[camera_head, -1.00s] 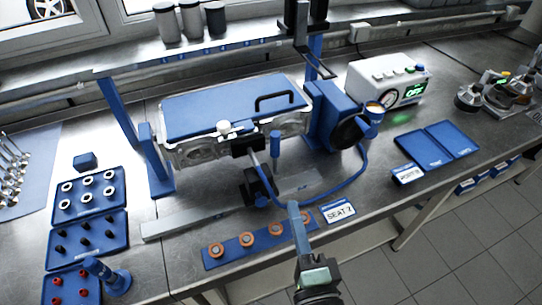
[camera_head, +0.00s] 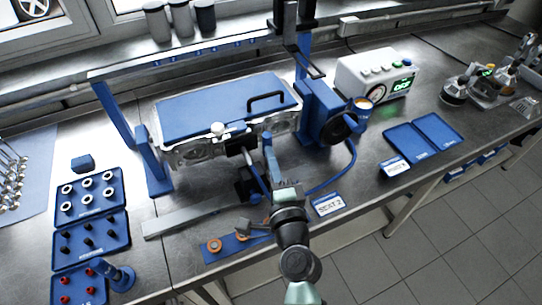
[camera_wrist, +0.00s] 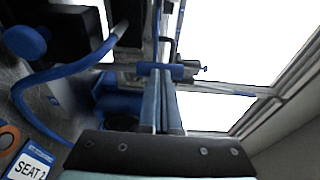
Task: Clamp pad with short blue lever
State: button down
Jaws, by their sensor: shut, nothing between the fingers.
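My gripper (camera_head: 267,140) is shut and empty, its fingers pointing at the clamp in front of the engine head. In the wrist view the closed fingers (camera_wrist: 164,88) reach up to a short blue lever (camera_wrist: 188,72), which lies across their tips. I cannot tell whether they touch. In the head view the lever is hidden behind my gripper. The black clamp pad (camera_head: 236,148) is at the front face of the cylinder head (camera_head: 190,155), near a white knob (camera_head: 217,129). I cannot tell whether the pad presses on the head.
A blue hose (camera_head: 347,165) loops right of my gripper from the blue port unit (camera_head: 318,112). The "SEAT 2" card (camera_head: 329,205) and a blue strip with copper-coloured rings (camera_head: 214,246) lie at the front. A gauge box (camera_head: 372,80) stands right. Parts trays (camera_head: 125,225) stand left.

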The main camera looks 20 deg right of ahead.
jog(key=w+p, duration=0.1)
jog(key=p, duration=0.1)
jog(key=w+r+g+p, duration=0.1)
jog(key=p, duration=0.1)
jog(key=shift+w+p, duration=0.3)
dwell(0.3)
dwell(0.3)
